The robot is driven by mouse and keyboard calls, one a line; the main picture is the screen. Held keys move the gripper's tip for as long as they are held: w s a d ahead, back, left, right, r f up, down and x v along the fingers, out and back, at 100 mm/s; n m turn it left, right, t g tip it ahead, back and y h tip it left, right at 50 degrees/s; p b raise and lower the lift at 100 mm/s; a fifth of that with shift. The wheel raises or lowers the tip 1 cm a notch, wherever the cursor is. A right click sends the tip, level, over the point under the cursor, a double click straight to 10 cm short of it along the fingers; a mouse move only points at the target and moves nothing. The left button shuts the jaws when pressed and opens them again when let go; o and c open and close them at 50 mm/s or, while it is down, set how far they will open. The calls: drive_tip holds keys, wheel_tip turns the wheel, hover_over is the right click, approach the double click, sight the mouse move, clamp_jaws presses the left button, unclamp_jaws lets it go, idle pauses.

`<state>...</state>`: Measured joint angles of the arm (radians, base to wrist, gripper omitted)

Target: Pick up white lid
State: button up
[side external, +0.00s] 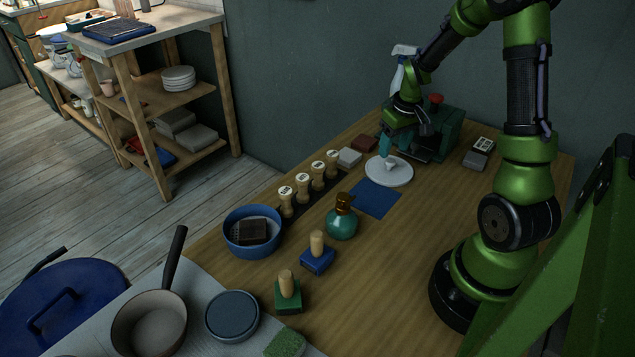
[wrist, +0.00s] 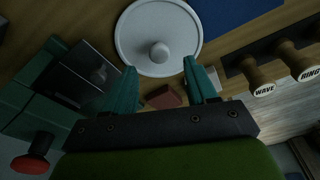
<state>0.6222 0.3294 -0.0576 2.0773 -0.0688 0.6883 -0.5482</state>
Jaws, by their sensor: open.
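The white lid (side external: 402,176) is a round disc with a small knob on top, lying on the wooden table towards its far end. In the wrist view the lid (wrist: 133,42) fills the upper middle, with its round knob near its centre. My gripper (side external: 387,153) is over the far left part of the lid, close to the knob in the picture. In the wrist view my gripper (wrist: 160,68) has its two teal fingers apart, pointing towards the lid, with nothing between them. Whether the fingertips touch the lid is not clear.
A green machine with a red knob (side external: 436,101) stands just behind the lid. A blue square (side external: 375,198) lies in front of it. Small blocks (side external: 349,157) and wooden-handled stamps (side external: 287,202) are to the left.

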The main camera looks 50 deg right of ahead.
sight(391, 160)
drive_tip(key=f, duration=0.4)
drive_tip(key=shift+w, duration=0.2)
clamp_jaws()
